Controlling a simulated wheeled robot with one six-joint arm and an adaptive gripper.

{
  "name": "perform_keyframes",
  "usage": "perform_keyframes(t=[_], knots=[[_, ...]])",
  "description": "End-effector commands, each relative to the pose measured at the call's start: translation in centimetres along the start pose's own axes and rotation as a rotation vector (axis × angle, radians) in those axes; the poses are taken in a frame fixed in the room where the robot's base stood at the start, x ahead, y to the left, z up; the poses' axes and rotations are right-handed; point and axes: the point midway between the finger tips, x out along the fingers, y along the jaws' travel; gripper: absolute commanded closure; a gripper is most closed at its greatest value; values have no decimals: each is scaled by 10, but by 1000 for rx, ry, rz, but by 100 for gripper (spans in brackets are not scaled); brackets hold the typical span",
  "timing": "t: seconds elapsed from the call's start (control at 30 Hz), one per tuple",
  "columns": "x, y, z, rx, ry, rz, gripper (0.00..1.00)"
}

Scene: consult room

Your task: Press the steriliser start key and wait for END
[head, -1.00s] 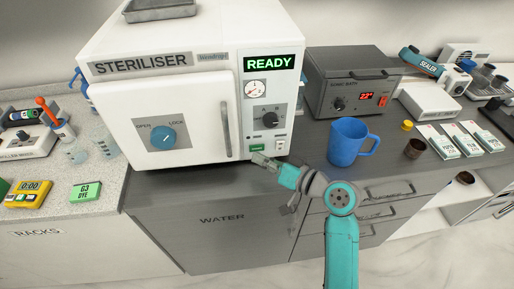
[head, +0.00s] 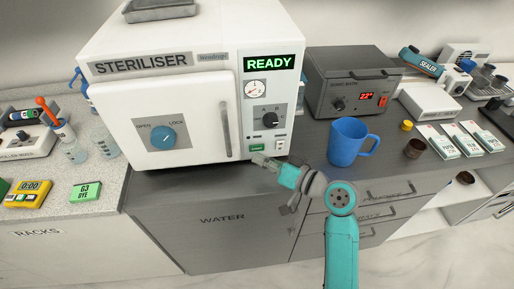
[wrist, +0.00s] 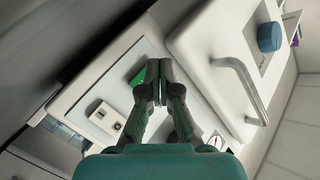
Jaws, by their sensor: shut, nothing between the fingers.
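The white steriliser (head: 185,105) stands on the counter with its door closed. Its display (head: 269,64) reads READY in green. The green start key (head: 257,147) is low on the right-hand panel, and it also shows in the wrist view (wrist: 138,78), partly covered by the fingers. My gripper (head: 258,158) is shut and empty, with its fingertips just below and in front of the key in the head view. In the wrist view my gripper (wrist: 158,68) has its tips beside the green key; I cannot tell whether they touch it.
A door handle (head: 226,105) and a round lock knob (head: 163,138) are on the steriliser front. A selector dial (head: 271,118) and a white switch (head: 281,145) are near the key. A blue mug (head: 348,141) stands right of my gripper, before the sonic bath (head: 350,82).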

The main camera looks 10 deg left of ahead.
Motion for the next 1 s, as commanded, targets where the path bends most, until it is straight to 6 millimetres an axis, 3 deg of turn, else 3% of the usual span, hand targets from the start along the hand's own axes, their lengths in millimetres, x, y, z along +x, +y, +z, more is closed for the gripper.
perform_keyframes(t=[1.0], knots=[[6,4,-4,0,0,0,100]])
